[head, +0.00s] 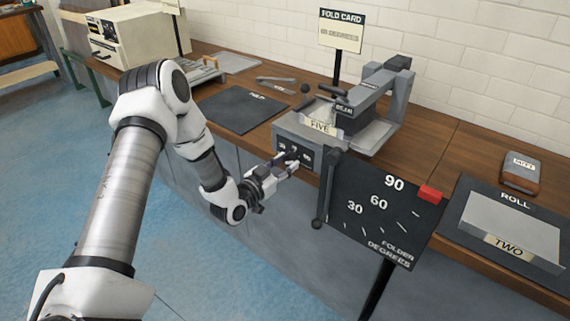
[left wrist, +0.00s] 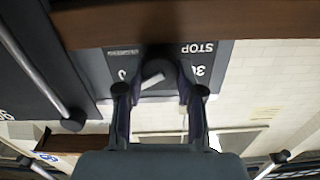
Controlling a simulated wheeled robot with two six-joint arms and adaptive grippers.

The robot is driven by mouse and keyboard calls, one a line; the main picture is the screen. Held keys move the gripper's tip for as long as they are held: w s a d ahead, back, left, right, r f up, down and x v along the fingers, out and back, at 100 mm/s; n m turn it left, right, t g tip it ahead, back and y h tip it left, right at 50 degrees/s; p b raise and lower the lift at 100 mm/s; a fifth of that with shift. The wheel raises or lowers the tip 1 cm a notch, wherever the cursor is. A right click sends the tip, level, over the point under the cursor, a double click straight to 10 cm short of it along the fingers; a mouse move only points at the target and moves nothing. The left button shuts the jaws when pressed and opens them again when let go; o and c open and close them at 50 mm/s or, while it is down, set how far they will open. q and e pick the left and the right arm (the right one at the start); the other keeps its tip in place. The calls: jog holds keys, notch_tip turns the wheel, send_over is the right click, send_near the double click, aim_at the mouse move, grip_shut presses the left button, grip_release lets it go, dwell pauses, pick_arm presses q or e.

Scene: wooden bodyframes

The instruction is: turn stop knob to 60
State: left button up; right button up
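The folder machine (head: 290,128) labelled FIVE stands at the bench edge, with a dark control panel on its front. My left gripper (head: 288,162) is at that panel. In the left wrist view the panel appears upside down, with STOP and 30 legible. The round dark stop knob (left wrist: 157,73) with a pale pointer line sits between the fingertips of my left gripper (left wrist: 160,85). The fingers lie against its two sides with no clear gap, and they hide other dial numbers. My right gripper is not in view.
A black FOLDER DEGREES board (head: 375,215) with 30, 60 and 90 stands right of the machine, a red block (head: 431,194) at its upper right edge. A dark lever (head: 325,190) hangs beside the panel. A dark mat (head: 243,110) lies left; a ROLL plate (head: 510,226) lies right.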

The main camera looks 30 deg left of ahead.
pick_arm(q)
jog(key=shift+c, duration=0.9)
jog(key=shift+n, duration=0.3)
jog(key=n+b, duration=0.2)
jog(key=n, duration=0.2)
jog(key=shift+f, duration=0.1)
jog(key=n+b, duration=0.2)
jog(key=n, duration=0.2)
jog(key=shift+a, duration=0.1)
jog(key=shift+n+b, duration=0.75)
jog(key=shift+n, duration=0.85)
